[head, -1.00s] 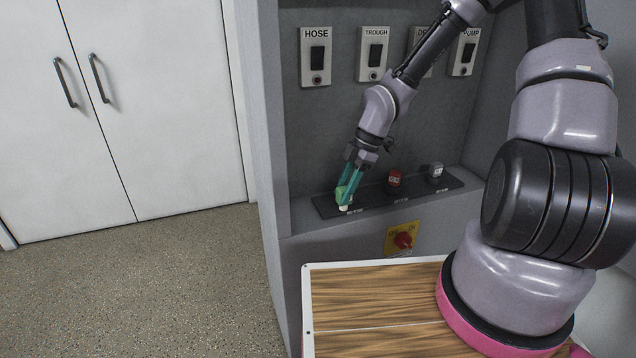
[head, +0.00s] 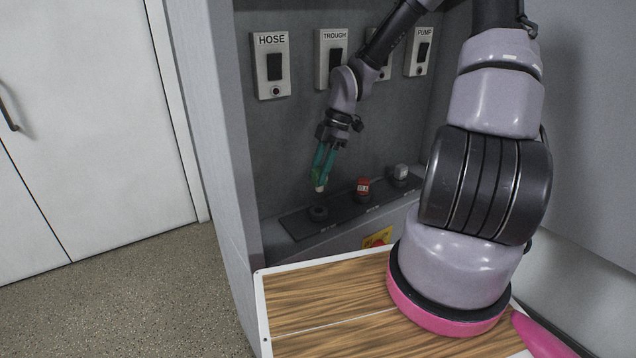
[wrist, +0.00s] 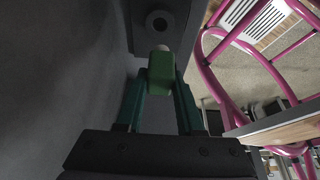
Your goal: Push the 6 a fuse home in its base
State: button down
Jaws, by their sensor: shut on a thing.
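My gripper (head: 322,178) is shut on a green fuse (wrist: 161,72) with a pale tip. In the head view the fuse (head: 319,181) hangs tilted, tip down, a little above the left base (head: 318,213) on the dark strip. That base is empty, a dark round socket with an open hole. In the wrist view the empty base (wrist: 159,21) lies just beyond the fuse's tip, with a gap between them. The fuse's marking is not readable.
A red fuse (head: 363,186) and a grey fuse (head: 400,173) sit in the other bases on the strip (head: 340,210). Switches for HOSE (head: 272,66), TROUGH (head: 333,58) and PUMP (head: 422,51) are on the back wall. A side wall (head: 205,120) stands left.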

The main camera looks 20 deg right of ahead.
aim_at(318, 188)
jog(key=shift+w+r, duration=0.1)
jog(key=shift+w, duration=0.15)
jog(key=shift+a, duration=0.1)
jog(key=shift+f, duration=2.95)
jog(key=shift+f, duration=1.5)
jog(key=shift+c, duration=2.2)
grip_release()
jog(key=v, duration=1.1)
